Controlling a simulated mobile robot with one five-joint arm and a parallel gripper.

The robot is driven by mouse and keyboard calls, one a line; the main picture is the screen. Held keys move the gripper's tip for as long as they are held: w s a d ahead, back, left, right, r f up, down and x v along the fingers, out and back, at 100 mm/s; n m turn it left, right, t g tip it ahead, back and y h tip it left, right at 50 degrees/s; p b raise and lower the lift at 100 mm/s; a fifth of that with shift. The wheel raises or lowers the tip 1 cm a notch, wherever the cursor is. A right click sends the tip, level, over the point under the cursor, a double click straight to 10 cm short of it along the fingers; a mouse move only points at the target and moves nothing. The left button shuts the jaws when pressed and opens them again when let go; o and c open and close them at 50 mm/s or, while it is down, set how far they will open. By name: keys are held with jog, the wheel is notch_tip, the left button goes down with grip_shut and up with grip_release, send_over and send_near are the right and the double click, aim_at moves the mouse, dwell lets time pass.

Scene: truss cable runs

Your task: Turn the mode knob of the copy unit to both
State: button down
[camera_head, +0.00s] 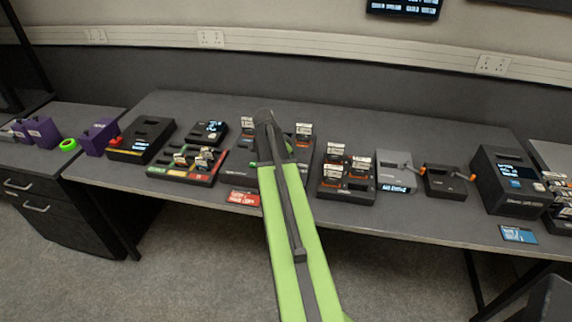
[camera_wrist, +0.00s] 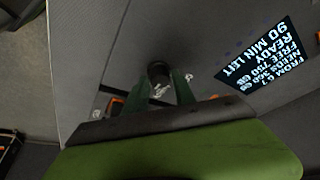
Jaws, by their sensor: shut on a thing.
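In the wrist view a dark unit with a lit screen (camera_wrist: 262,55) fills the middle; the screen reads from-card text, free space, "READY" and "90 MIN LEFT". A black round knob (camera_wrist: 159,72) stands on its face between the two green fingers of my gripper (camera_wrist: 161,84), which are shut on it. Small white marks lie just below the knob; I cannot read which setting it points to. In the head view my green arm reaches over the bench, and its end hides the unit and knob.
Card trays (camera_head: 347,178), a grey box (camera_head: 396,170) and a black box with orange levers (camera_head: 446,181) stand right of my arm. A colored card rack (camera_head: 187,166) stands left. A red card (camera_head: 243,198) lies near the bench's front edge.

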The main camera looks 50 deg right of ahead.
jog(key=shift+s, duration=0.3)
jog(key=c, duration=1)
grip_release()
jog(key=shift+d, duration=0.1)
jog(key=shift+c, duration=0.2)
jog(key=shift+w, duration=0.15)
jog(key=p+v, duration=1.6)
jog(key=v, duration=0.1)
jog(key=shift+r, duration=0.15)
jog(key=shift+w, duration=0.1)
